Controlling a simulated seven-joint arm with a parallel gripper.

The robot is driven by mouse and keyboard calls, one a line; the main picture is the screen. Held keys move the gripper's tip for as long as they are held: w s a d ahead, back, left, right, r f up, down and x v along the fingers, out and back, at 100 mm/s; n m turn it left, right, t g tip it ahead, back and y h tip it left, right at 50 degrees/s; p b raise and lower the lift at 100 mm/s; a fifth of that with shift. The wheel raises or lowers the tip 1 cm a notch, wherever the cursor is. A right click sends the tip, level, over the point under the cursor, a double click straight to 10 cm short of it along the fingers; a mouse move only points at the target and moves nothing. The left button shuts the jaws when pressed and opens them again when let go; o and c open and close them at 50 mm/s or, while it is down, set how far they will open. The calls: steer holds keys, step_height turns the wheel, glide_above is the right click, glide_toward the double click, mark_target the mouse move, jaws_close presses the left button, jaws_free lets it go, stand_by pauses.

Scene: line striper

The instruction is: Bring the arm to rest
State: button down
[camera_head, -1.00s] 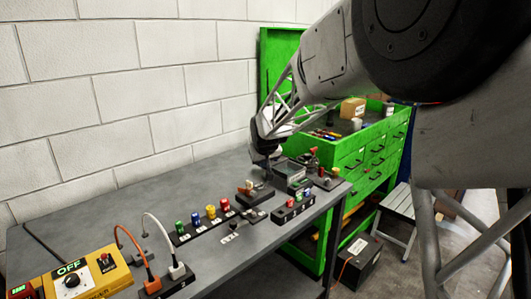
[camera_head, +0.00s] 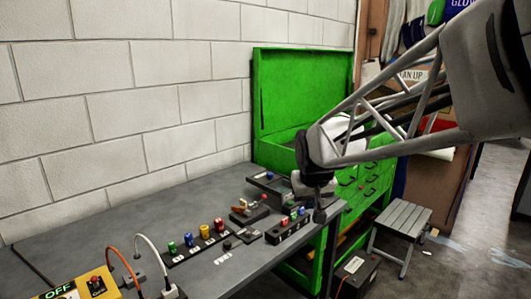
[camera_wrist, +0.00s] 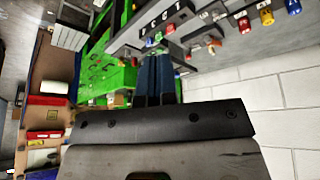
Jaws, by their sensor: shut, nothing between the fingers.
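My gripper (camera_head: 319,214) hangs from the dark wrist at the right end of the grey workbench (camera_head: 215,272). In the head view it points down beside the bench's right front edge, near a black strip with red and blue caps (camera_head: 288,226). In the wrist view its dark blue fingers (camera_wrist: 158,78) are together with nothing between them. My arm reaches in from the upper right, in front of the green tool chest (camera_head: 300,92).
Colored plugs (camera_head: 204,231) stand in a black strip on the bench. A yellow box marked OFF (camera_head: 100,283) and orange and white cables are at the lower left. A grey step stool (camera_head: 402,220) and a black box (camera_head: 356,272) stand on the floor.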

steer(key=s+d+f, duration=0.1)
steer(key=s+d, duration=0.1)
steer(key=s, duration=0.7)
steer(key=s+d+f+m+g, duration=0.1)
steer(key=s+d+f, duration=0.1)
steer(key=s, duration=0.8)
steer(key=s+d+f+m+g, duration=0.1)
steer(key=s+d, duration=0.2)
steer(key=s, duration=0.7)
steer(key=shift+d+f+h, duration=0.3)
